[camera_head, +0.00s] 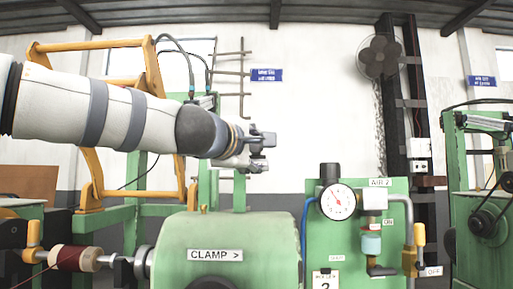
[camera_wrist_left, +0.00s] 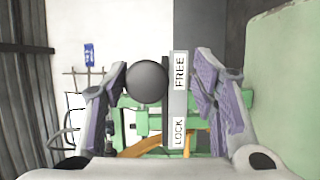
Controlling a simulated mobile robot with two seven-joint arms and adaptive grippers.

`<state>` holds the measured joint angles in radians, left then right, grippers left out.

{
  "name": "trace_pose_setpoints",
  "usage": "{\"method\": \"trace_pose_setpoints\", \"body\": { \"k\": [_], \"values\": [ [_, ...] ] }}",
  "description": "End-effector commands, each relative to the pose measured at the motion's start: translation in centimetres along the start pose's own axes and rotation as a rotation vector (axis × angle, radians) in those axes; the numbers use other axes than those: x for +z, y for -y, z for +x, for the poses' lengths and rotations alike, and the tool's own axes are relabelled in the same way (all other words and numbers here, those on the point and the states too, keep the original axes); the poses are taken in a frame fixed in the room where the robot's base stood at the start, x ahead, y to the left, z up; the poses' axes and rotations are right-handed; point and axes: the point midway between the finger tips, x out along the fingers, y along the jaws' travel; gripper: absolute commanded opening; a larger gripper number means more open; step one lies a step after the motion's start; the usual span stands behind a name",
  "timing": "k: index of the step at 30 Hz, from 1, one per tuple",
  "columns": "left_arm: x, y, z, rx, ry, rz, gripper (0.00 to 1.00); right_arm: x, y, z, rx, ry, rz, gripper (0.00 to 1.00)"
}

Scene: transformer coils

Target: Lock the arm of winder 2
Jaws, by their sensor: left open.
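In the left wrist view a dark round knob (camera_wrist_left: 147,82) sits between the two fingers of my open left gripper (camera_wrist_left: 162,68), closer to the left finger. A grey strip (camera_wrist_left: 178,105) behind it reads FREE at the top and LOCK at the bottom; the knob is level with the lower part of FREE. In the head view my left gripper (camera_head: 266,152) reaches in from the left, above the green winder housing (camera_head: 225,232) marked CLAMP. I cannot make out the knob in the head view. My right gripper is not in view.
A green panel (camera_head: 345,235) with a pressure gauge (camera_head: 338,202), an AIR 2 label and yellow-handled valve (camera_head: 419,236) stands right of the housing. A yellow frame (camera_head: 90,165) stands behind my left arm. A dark red coil (camera_head: 76,258) is at lower left.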

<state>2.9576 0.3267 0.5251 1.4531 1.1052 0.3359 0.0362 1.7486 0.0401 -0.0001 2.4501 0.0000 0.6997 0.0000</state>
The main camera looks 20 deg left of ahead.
Motion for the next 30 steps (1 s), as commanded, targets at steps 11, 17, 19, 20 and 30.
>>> {"method": "trace_pose_setpoints", "body": {
  "k": [11, 17, 19, 20, 30],
  "values": [
    [-0.1, -1.1, 0.3, 0.012, 0.000, 0.004, 0.51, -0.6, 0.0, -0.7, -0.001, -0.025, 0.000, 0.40],
    [-0.1, -1.1, 0.3, 0.011, 0.000, 0.004, 0.33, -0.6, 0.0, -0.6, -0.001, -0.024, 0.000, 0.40],
    [-0.1, -1.1, 0.3, 0.011, 0.000, 0.004, 0.17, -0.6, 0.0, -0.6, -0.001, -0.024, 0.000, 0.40],
    [-0.1, -1.1, 0.3, 0.011, 0.000, 0.004, 0.10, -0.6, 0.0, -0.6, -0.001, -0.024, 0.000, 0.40],
    [-1.5, -0.7, 1.7, 0.002, -0.013, -0.003, 0.00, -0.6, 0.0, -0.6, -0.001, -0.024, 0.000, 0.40]
  ]
}}
